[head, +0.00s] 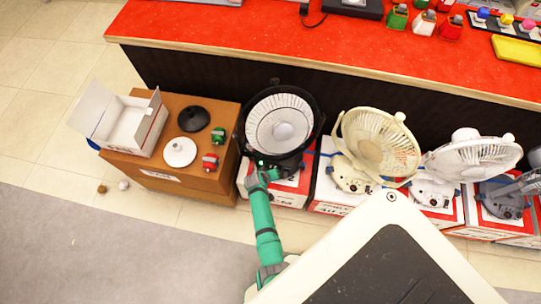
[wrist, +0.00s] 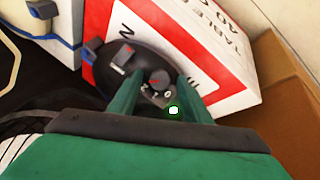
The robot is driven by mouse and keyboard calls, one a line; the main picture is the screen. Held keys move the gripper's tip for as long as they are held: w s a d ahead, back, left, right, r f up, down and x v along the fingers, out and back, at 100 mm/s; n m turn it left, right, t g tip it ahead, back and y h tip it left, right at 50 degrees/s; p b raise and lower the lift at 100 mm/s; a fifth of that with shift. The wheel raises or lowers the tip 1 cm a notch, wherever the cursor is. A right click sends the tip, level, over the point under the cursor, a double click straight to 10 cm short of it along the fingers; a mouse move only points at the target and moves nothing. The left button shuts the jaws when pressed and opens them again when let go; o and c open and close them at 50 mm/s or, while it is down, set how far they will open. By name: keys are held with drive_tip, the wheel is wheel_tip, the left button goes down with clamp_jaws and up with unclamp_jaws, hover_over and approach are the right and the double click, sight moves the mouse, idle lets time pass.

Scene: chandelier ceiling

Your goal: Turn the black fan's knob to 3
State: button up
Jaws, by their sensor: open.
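The black fan (head: 283,122) stands on a red and white box at the counter's foot, its round grille facing up toward the head camera. In the wrist view its dark round base (wrist: 140,62) shows, with a small dark knob (wrist: 159,78) on a plate with pale markings. I cannot read which number the knob points to. My gripper (wrist: 157,88) is open, its two green fingers on either side of the knob; whether they touch it is unclear. In the head view my gripper (head: 263,171) reaches the front of the black fan's base, hiding the knob.
A cream fan (head: 378,145) and a white fan (head: 472,158) stand on boxes to the right. A brown cabinet (head: 218,180) is close on the left, with an open white carton (head: 127,124) on it. The red counter (head: 270,30) runs behind. Floor in front is clear.

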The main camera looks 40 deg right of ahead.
drive_tip(key=c, duration=1)
drive_tip(key=m+y, duration=0.1)
drive_tip(key=m, duration=0.3)
drive_tip(key=shift+s+d+t, duration=0.1)
drive_tip(key=shift+s+t, duration=0.05)
drive_tip(key=shift+t, duration=0.15)
drive_tip(key=shift+c, duration=0.2)
